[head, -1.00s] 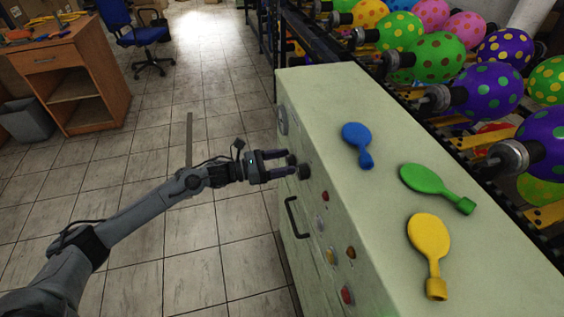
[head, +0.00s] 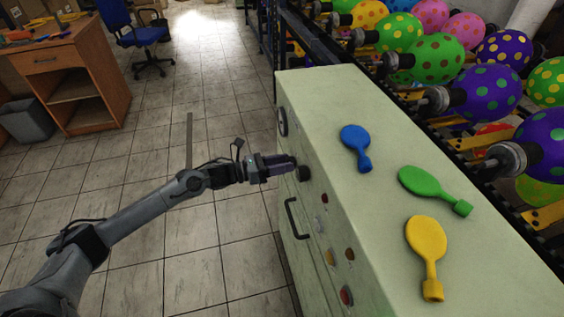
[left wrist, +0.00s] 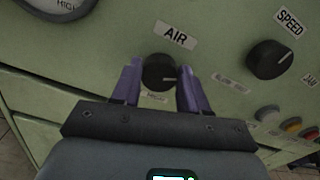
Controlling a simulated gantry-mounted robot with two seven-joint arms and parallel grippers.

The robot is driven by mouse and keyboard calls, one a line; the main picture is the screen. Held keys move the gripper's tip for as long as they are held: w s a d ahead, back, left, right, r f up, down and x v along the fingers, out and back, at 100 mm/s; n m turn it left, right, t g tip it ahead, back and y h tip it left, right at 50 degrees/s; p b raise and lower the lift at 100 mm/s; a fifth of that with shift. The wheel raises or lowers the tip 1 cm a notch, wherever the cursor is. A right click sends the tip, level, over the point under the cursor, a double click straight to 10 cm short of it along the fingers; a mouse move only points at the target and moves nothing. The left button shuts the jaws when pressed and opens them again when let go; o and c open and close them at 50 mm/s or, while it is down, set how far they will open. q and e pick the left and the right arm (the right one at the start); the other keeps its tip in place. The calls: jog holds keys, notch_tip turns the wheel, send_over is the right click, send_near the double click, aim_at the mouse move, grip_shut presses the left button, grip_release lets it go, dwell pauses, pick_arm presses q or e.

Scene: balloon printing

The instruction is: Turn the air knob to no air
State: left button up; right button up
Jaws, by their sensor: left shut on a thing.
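The black air knob (left wrist: 157,72) sits under the AIR label (left wrist: 175,33) on the pale green panel. Its white pointer line points to the right in the left wrist view. A small label below it is partly hidden. My left gripper (head: 292,163) is at the panel in the head view, where it hides the air knob. In the left wrist view, my left gripper's purple fingers (left wrist: 160,86) are closed on either side of the air knob.
The speed knob (left wrist: 267,59) is to the right of the air knob, with several coloured buttons below it. A gauge (left wrist: 58,5) is at upper left. Blue (head: 356,147), green (head: 432,187) and yellow (head: 427,245) paddle-shaped pieces lie on the cabinet top (head: 345,95).

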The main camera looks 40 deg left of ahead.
pick_arm(q)
jog(key=shift+s+d+f+m+p, duration=0.1)
jog(key=shift+f+m+p, duration=0.1)
jog(key=shift+m+p, duration=5.95)
jog(key=shift+s+f+m+p, duration=0.15)
jog(key=shift+m+p, duration=2.35)
jog(key=shift+m, duration=7.25)
jog(key=shift+w, duration=0.1)
jog(key=o, duration=1)
jog(key=shift+o, duration=0.2)
